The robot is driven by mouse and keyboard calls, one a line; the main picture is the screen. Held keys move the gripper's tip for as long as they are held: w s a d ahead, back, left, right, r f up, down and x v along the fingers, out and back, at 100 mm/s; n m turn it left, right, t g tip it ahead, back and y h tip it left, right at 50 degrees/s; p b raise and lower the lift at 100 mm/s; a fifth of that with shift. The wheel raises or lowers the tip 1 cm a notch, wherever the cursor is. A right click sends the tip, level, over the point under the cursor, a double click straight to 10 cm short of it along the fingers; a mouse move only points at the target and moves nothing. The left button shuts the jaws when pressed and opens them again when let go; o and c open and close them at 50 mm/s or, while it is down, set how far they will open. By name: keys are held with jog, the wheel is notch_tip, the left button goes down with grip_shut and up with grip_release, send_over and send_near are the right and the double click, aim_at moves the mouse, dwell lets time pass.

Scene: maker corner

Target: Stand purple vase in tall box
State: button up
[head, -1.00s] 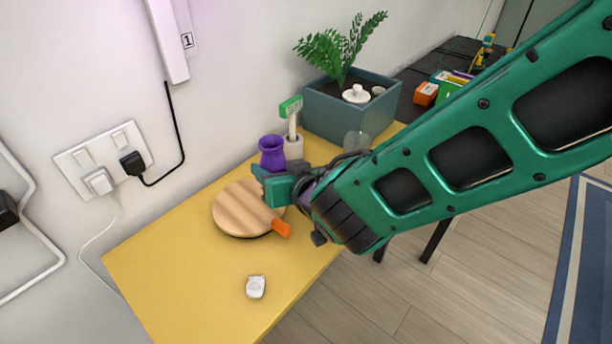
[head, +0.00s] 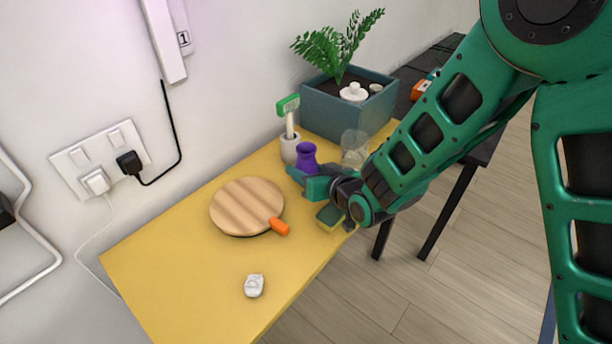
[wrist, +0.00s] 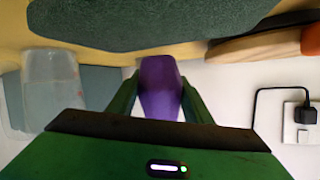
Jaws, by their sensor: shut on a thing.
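The purple vase (head: 307,156) is held upright above the yellow table, beside a toothbrush cup. My gripper (head: 303,178) is shut on its lower part. In the wrist view the vase (wrist: 160,88) sits between the two green fingers of my gripper (wrist: 160,100). The blue-grey box (head: 325,117) at the back of the table looks like the tall box. It holds a fern (head: 340,48), a white lidded pot (head: 354,93) and another small light item. The vase is in front of the box and outside it. The box's floor is hidden.
A translucent cup (head: 354,146) stands in front of the box. A pale cup with a green-headed brush (head: 289,146) stands left of the vase. A sponge (head: 330,217) is under my wrist. A round wooden board (head: 246,205) and a small white item (head: 254,286) lie nearer.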

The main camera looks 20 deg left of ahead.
jog(key=shift+f, duration=1.1)
jog(key=shift+f, duration=0.1)
jog(key=o, duration=1.3)
jog(key=shift+o, duration=0.2)
